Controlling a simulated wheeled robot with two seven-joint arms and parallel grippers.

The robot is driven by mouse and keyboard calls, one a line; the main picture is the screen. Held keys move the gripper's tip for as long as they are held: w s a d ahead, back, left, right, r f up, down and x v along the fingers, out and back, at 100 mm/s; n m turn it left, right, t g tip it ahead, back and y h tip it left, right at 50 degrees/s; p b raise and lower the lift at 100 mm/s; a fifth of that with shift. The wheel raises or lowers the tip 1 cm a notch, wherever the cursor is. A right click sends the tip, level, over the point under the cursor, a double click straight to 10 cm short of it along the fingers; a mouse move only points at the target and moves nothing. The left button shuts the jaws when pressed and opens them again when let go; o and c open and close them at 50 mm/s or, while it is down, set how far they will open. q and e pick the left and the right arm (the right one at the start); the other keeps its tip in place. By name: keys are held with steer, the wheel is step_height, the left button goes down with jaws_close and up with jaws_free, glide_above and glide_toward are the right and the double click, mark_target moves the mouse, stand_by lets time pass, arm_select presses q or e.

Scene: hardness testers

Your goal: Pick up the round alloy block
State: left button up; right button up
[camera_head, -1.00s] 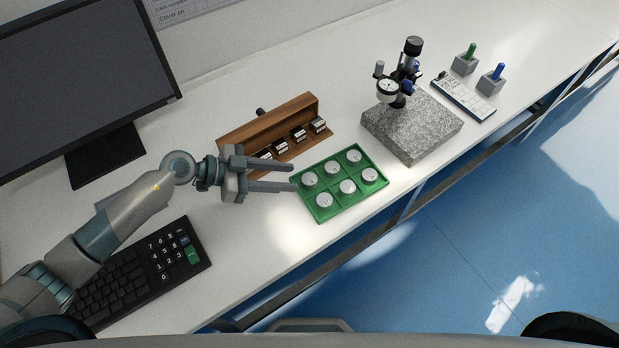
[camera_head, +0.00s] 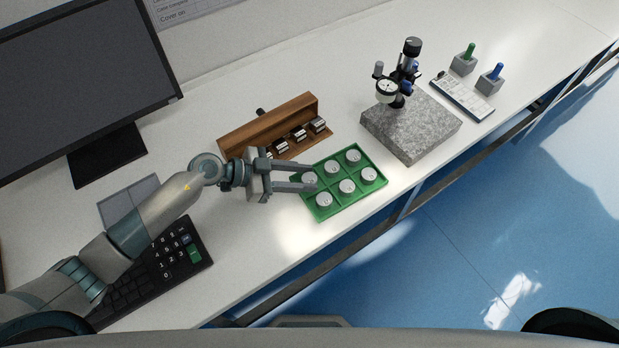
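Several round silver alloy blocks sit in the compartments of a green tray (camera_head: 377,187) on the white bench. The upper-left round alloy block (camera_head: 309,178) is partly covered by my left gripper. Another round block (camera_head: 324,200) is at the lower left of the tray, and one (camera_head: 353,157) is at the upper right. My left gripper (camera_head: 313,182) is open, its two fingers apart, with the tips over the tray's left edge at the upper-left block. I cannot tell its height above the block. My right gripper is not in view.
A wooden box (camera_head: 268,125) with several small metal blocks stands just behind the tray. A dial-gauge stand on a granite base (camera_head: 411,130) is to the right. A keyboard (camera_head: 150,275) and monitor (camera_head: 75,85) are at left. The bench's front edge lies close below the tray.

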mark_target(302, 179)
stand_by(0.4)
arm_select(q)
steer(key=c, duration=0.7)
steer(key=shift+r, duration=0.15)
steer(key=shift+r, duration=0.65)
step_height(302, 179, up, 3)
steer(key=shift+f, duration=0.2)
steer(key=s+d+r, duration=0.2)
steer(key=d, duration=0.1)
steer(key=s+d+r, duration=0.2)
steer(key=d, duration=0.1)
steer(key=s+d+r, duration=0.2)
steer(key=d+r, duration=0.1)
steer(key=shift+s+d, duration=0.3)
steer(key=shift+s, duration=0.05)
steer(key=shift+f, duration=0.1)
